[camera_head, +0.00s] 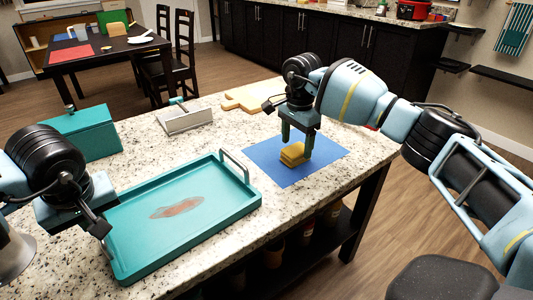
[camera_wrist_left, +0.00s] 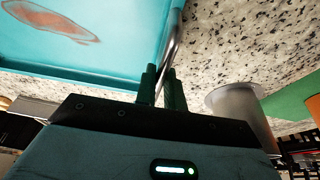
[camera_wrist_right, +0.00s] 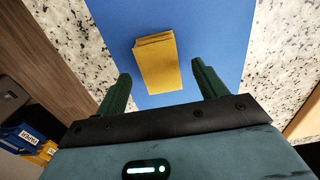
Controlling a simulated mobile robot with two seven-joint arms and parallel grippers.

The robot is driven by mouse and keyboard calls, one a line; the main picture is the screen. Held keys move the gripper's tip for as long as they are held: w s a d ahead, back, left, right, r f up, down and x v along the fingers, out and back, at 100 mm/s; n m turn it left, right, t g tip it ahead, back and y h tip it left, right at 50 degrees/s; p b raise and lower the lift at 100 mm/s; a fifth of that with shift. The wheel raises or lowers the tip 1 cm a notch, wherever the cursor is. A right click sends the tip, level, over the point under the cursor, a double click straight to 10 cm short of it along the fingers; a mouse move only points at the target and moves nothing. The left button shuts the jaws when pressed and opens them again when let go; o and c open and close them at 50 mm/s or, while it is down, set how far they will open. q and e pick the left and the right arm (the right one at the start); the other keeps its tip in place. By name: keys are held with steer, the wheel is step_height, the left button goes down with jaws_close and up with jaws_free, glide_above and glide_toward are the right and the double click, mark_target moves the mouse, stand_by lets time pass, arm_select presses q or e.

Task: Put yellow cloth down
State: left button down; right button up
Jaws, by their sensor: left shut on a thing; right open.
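The yellow cloth (camera_head: 293,154) lies folded in a small stack on the blue mat (camera_head: 262,152), on the right part of the counter. It also shows in the right wrist view (camera_wrist_right: 158,62). My right gripper (camera_head: 297,147) is open just above the cloth, its fingers pointing down and apart. In the right wrist view the cloth lies beyond the fingertips (camera_wrist_right: 160,75), with nothing held between them. My left gripper (camera_wrist_left: 160,72) is shut on the metal handle of the teal tray (camera_head: 225,192), at the tray's left end.
The tray has a reddish-brown stain (camera_head: 176,208) on its floor. A teal box (camera_head: 84,134), a pale holder (camera_head: 185,122) and wooden boards (camera_head: 252,95) stand behind. A metal vessel (camera_wrist_left: 238,100) stands near my left gripper. The mat around the cloth is clear.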

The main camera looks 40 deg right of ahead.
mark_target(296, 148)
steer(key=shift+f, duration=1.5)
steer(key=c, duration=1.1)
step_height(296, 148, up, 10)
steer(key=shift+r, duration=0.1)
steer(key=shift+c, duration=0.2)
